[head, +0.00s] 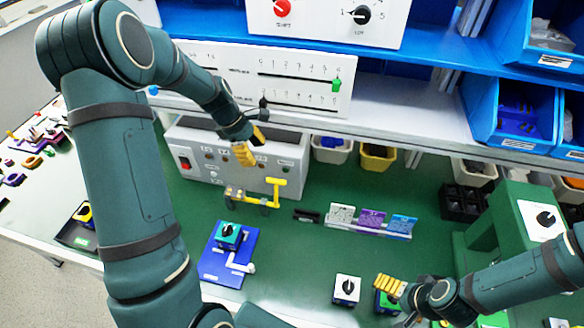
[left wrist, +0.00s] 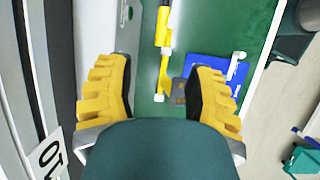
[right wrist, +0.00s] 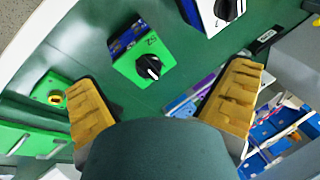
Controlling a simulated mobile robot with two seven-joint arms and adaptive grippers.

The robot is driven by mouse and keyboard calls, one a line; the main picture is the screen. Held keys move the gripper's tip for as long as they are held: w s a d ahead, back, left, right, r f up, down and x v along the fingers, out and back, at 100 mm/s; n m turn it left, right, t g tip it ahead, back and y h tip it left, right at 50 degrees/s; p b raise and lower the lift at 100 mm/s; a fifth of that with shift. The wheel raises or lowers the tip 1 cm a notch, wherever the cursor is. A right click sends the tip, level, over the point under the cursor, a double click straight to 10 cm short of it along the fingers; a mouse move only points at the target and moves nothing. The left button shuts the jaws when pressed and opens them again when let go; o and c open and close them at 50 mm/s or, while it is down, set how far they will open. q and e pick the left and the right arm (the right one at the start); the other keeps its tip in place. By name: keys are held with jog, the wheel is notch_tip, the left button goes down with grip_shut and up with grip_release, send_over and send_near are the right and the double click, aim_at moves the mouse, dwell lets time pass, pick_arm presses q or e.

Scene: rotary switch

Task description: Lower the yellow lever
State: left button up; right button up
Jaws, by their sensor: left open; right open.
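In the left wrist view the yellow lever (left wrist: 163,28) lies ahead between the fingers. My left gripper (head: 252,147) is open and empty, above and slightly left of the lever, in front of the box; no contact shows. My right gripper (head: 390,285) is open at the lower right, far from the lever. In the right wrist view, a green block with a black knob (right wrist: 148,67) is ahead of it.
The grey control box (head: 240,165) stands behind the lever, under a shelf with a white slider panel (head: 300,75). A blue plate (head: 215,268) with a knob block lies front left. A white knob block (head: 346,290) is near the right gripper.

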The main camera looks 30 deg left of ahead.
aim_at(273, 179)
pick_arm(q)
jog(key=x, duration=1.3)
jog(key=shift+s+d+f, duration=0.15)
jog(key=shift+d+f, duration=0.05)
jog(key=shift+f, duration=0.05)
grip_shut()
